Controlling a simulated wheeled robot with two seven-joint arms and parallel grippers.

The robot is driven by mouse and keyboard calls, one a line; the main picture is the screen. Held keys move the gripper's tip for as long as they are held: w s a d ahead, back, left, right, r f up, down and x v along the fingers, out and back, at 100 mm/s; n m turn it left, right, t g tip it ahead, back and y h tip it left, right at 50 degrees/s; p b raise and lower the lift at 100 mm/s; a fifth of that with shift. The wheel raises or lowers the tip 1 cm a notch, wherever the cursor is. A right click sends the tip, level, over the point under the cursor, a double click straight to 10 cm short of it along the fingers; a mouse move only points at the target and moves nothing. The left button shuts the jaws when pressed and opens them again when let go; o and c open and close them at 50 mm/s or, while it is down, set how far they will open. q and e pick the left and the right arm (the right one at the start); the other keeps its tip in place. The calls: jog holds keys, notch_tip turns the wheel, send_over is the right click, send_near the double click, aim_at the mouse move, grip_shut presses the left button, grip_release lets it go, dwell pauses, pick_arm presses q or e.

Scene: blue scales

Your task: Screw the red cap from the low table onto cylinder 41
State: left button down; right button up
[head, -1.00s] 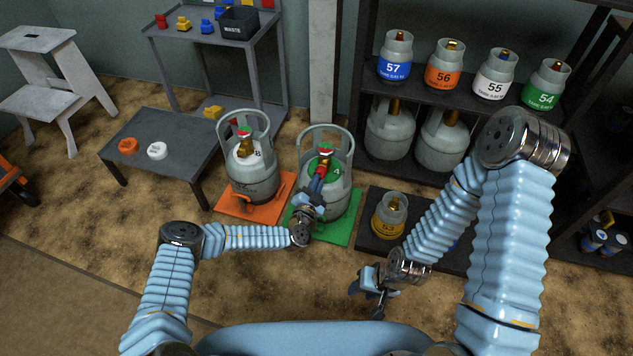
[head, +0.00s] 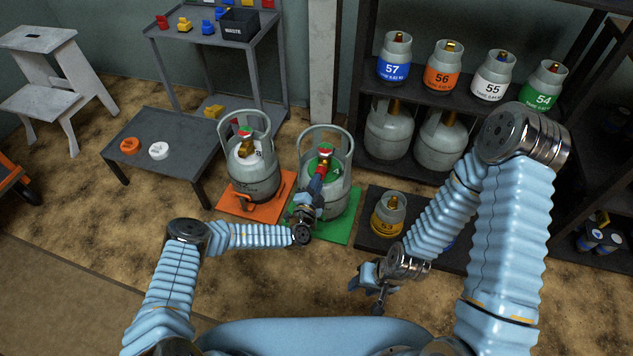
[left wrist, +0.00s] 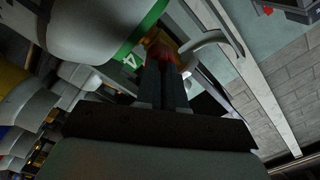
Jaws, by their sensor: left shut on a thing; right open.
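A grey gas cylinder (head: 340,197) with a green label stands upright on a green mat; only a "4" of its number shows. My left gripper (head: 320,180) is shut on the red cap (head: 321,170) at the front of the valve. In the left wrist view, the red cap (left wrist: 155,46) shows at the tips of the dark fingers (left wrist: 166,66), beside the brass. Whether its thread is engaged is hidden. My right gripper (head: 367,291) is open and empty, low in front of the shelf.
The low table (head: 180,135) holds an orange cap (head: 129,145) and a white cap (head: 158,150). Another cylinder (head: 252,180) stands close left on an orange mat (head: 228,207). A small yellow-label cylinder (head: 388,214) stands right on a low dark platform (head: 376,240).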

pick_arm(q)
jog(key=shift+m+p, duration=0.6)
jog(key=shift+m, duration=0.5)
jog(key=c, duration=1.1)
grip_release()
